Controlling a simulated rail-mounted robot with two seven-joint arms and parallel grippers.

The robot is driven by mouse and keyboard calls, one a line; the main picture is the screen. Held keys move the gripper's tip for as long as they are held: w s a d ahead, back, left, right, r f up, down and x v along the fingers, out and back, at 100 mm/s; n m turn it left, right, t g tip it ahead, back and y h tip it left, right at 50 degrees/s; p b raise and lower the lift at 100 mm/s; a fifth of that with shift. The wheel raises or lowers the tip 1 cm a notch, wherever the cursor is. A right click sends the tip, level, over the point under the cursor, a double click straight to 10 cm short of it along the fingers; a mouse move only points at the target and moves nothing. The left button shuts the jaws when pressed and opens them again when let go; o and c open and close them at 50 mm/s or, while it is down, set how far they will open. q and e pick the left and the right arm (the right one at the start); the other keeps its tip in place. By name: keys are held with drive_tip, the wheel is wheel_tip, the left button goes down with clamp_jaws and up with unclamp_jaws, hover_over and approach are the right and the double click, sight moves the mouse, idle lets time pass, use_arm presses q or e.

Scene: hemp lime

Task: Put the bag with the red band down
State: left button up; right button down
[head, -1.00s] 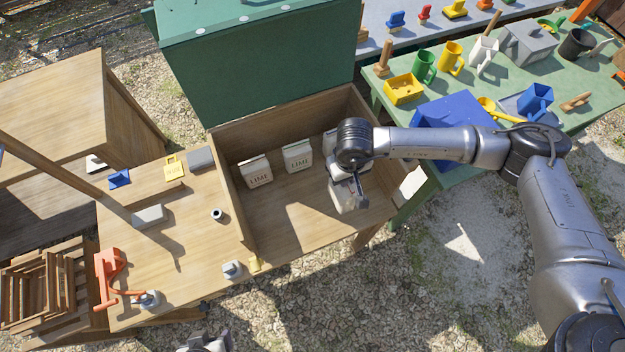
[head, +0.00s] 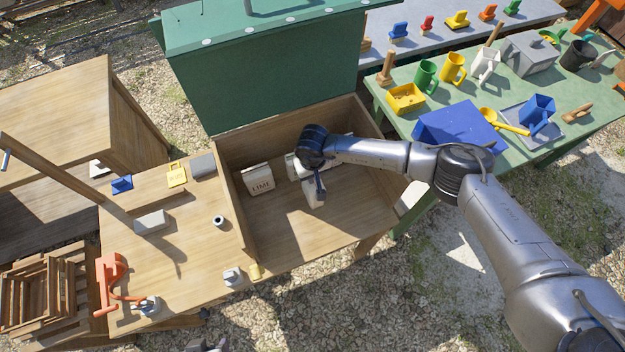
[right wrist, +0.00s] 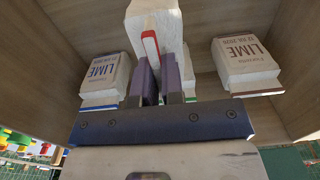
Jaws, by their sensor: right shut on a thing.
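My right gripper (head: 319,190) is over the open wooden chest (head: 340,225) and shut on a white bag (head: 313,196). In the right wrist view a red band (right wrist: 150,43) shows on this bag, between the fingers (right wrist: 159,80). I cannot tell whether the bag touches the chest floor. A LIME bag with blue print (right wrist: 103,75) and one with brown print (right wrist: 243,62) stand either side in that view. In the head view one LIME bag (head: 257,179) stands left, and my wrist partly hides others behind it. A grey part at the bottom edge may be my left gripper (head: 206,345).
The chest's green lid (head: 265,75) stands open at the back. A wooden bench (head: 190,245) with small blocks and an orange tool (head: 110,280) adjoins at left. A green table (head: 400,125) with mugs and a blue box (head: 455,128) stands right. The chest's front right floor is clear.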

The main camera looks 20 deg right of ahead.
drive_tip(key=shift+w+f, duration=0.1)
drive_tip(key=shift+f, duration=1.85)
drive_tip(key=shift+f, duration=0.25)
drive_tip(key=c, duration=1.2)
unclamp_jaws()
drive_tip(key=shift+c, duration=0.2)
wheel_tip(320, 180, up, 12)
drive_tip(key=shift+r, duration=0.2)
